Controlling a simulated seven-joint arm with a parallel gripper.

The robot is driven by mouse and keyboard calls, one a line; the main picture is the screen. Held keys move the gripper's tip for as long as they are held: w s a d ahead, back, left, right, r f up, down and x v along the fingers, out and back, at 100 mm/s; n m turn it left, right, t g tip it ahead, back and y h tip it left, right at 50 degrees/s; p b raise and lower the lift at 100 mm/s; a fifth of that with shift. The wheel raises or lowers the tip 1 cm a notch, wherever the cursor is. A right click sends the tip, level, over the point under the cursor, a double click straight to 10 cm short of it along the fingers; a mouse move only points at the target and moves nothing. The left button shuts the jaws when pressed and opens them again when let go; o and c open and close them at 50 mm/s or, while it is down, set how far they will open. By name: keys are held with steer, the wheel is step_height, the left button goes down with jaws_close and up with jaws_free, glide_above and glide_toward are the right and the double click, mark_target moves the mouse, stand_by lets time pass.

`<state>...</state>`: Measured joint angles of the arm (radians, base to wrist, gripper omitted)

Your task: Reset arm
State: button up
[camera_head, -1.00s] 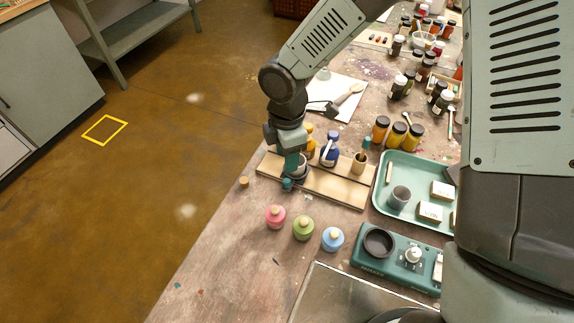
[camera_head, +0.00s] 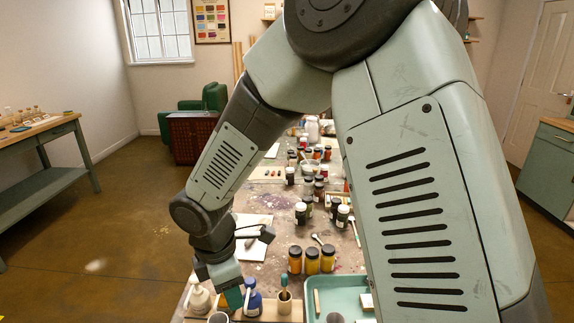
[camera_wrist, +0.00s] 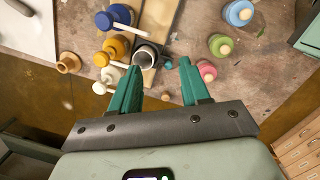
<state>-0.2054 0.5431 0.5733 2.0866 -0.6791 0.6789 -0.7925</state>
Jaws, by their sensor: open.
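My gripper (camera_wrist: 160,68) is open, its two green fingers spread with nothing between them. In the head view my gripper (camera_head: 234,298) points down at the near end of the table. In the wrist view, a wooden rack (camera_wrist: 157,22) holds a grey cup (camera_wrist: 147,56) just beyond the left finger. A blue bottle (camera_wrist: 118,14), a yellow bottle (camera_wrist: 115,46) and a white bottle (camera_wrist: 108,76) stand along the left. The white bottle (camera_head: 199,297) and blue bottle (camera_head: 252,300) also show in the head view.
Pink (camera_wrist: 207,71), green (camera_wrist: 221,45) and blue (camera_wrist: 239,12) jars stand right of the fingers. A green tray (camera_head: 345,284) and yellow-filled jars (camera_head: 312,262) are near the rack. Many jars crowd the far table.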

steer(key=s+d+r+m+t+h, duration=0.1)
steer(key=s+d+r+m+t, duration=0.15)
steer(key=d+r+m, duration=1.2)
steer(key=s+d+r+m+t+y, duration=0.1)
steer(key=s+d+r+m+t, duration=0.1)
steer(key=s+d+r+m, duration=0.6)
steer(key=s+d+r, duration=0.1)
steer(key=s, duration=0.2)
steer(key=shift+s+r+m+y, duration=0.15)
steer(key=shift+s+m+y, duration=0.1)
steer(key=shift+m+y, duration=0.15)
